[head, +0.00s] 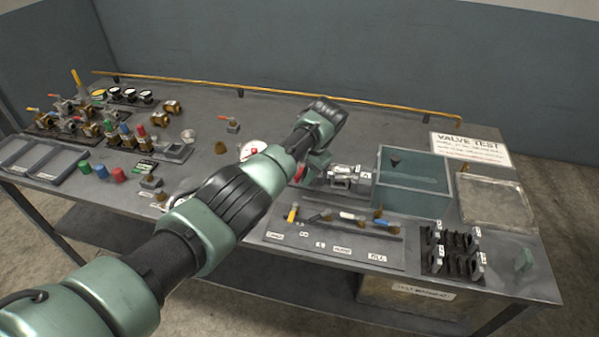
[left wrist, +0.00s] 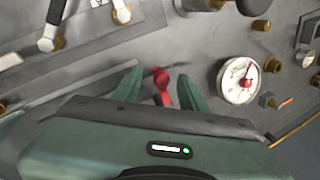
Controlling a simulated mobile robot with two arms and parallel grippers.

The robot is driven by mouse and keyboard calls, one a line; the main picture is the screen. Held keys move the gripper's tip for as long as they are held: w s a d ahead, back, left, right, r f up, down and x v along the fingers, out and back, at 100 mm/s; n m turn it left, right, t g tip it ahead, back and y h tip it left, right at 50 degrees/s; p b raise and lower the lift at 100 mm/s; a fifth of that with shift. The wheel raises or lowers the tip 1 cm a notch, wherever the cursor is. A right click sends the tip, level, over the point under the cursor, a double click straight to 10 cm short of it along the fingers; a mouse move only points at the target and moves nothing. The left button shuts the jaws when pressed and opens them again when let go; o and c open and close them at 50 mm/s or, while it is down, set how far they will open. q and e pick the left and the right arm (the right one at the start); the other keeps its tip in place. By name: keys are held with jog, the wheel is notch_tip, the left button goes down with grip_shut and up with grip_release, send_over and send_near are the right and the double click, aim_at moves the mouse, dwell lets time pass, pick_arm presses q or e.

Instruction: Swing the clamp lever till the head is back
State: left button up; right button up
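A red clamp lever (head: 300,173) shows beside my left gripper (head: 313,168) in the head view, left of a grey metal fixture (head: 345,178). In the left wrist view the red lever (left wrist: 162,88) stands between the two green fingers of my left gripper (left wrist: 160,88). The fingers are apart, with a gap on each side of the lever. The clamp head cannot be made out; my gripper and arm hide part of the fixture. My right gripper is in neither view.
A round gauge (head: 252,150) lies near the lever; it also shows in the left wrist view (left wrist: 239,80). Valves crowd the left. A brass rail (head: 250,88) runs behind.

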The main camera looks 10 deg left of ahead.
pick_arm(q)
jog(key=shift+r, duration=0.2)
jog(key=v, duration=0.7)
jog(key=shift+r, duration=0.15)
jog(key=shift+d, duration=0.1)
